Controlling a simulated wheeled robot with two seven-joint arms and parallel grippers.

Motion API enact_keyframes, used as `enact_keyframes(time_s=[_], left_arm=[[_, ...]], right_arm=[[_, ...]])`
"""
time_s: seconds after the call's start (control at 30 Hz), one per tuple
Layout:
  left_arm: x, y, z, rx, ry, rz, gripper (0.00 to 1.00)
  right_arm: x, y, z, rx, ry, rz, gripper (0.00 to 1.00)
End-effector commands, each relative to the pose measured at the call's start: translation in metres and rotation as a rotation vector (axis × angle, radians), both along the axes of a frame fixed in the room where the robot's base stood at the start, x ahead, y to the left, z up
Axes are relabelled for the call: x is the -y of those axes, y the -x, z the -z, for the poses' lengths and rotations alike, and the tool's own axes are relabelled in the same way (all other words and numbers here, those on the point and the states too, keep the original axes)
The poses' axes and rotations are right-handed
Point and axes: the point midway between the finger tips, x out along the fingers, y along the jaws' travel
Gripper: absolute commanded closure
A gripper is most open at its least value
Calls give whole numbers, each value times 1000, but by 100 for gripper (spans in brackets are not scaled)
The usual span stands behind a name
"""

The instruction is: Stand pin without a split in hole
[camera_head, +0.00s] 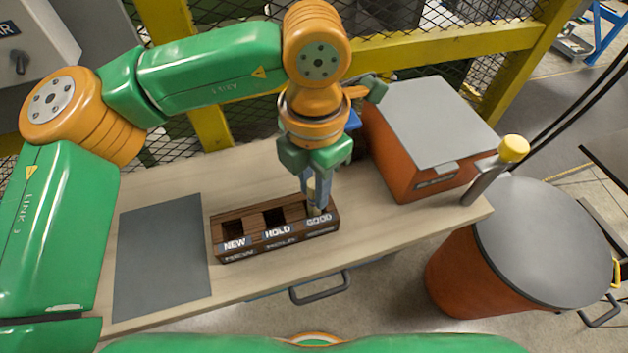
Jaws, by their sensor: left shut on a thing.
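A dark wooden block (252,239) with three square holes, labelled NEW, HOLD and GOOD, lies on the bench. The NEW and HOLD holes look dark and empty. My left gripper (317,203) points down over the GOOD hole at the block's right end. It is shut on a pale, slim pin (311,187), which is upright between the fingers. The fingers hide much of the pin and the hole, so I cannot tell how far its lower end is in. No split shows on the visible part. My right gripper is not in view.
A dark grey mat (160,258) lies bare on the bench (245,178) at left. An orange box with a grey lid (433,120) stands close behind and right of my gripper. A yellow-topped post (513,149) rises at the right edge, near an orange drum (540,240).

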Motion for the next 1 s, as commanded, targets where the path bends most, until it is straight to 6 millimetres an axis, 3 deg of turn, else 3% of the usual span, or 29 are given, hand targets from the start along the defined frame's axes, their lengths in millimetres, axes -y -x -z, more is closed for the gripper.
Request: enact_keyframes(time_s=[0.43, 0.47, 0.57, 0.87, 1.0], left_arm=[[0, 0, 11, 0, 0, 0, 100], [0, 0, 10, 0, 0, 0, 71], [0, 0, 10, 0, 0, 0, 44], [0, 0, 9, 0, 0, 0, 44], [0, 0, -12, 0, 0, 0, 44]], right_arm=[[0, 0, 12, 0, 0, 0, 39], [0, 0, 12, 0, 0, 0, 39], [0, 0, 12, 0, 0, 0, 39], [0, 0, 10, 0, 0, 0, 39], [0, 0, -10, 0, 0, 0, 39]])
